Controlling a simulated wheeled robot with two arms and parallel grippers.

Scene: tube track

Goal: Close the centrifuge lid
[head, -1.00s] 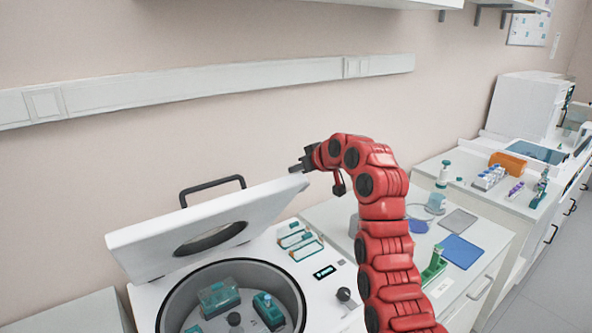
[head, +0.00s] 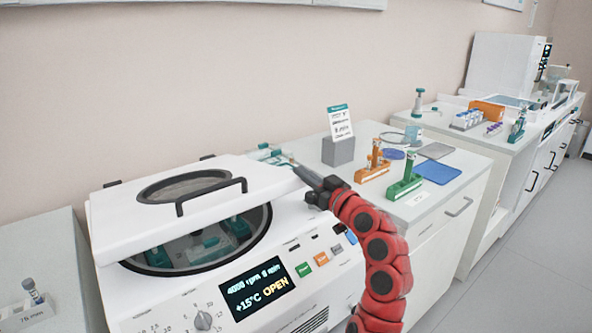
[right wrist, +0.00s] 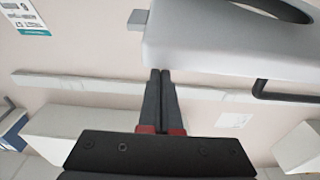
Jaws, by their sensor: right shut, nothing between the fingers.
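The white centrifuge lid (head: 118,213) with its black handle (head: 240,184) is tilted low over the centrifuge (head: 335,268) in the head view. A gap still shows the round bowl (head: 262,222) with teal buckets (head: 205,246) beneath. The display (head: 257,290) reads OPEN. My right gripper (head: 297,168) is shut and empty at the lid's right edge. In the right wrist view the closed fingertips (right wrist: 160,72) are at the lid's edge (right wrist: 200,45); whether they touch is unclear. The handle (right wrist: 285,97) shows at right. My left gripper is out of view.
Right of the centrifuge, a counter (head: 455,208) holds a grey block (head: 338,151) with a sign card, an orange tube holder (head: 372,172), a green tube holder (head: 404,187) and a blue mat (head: 438,172). A lower counter (head: 42,262) lies at left.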

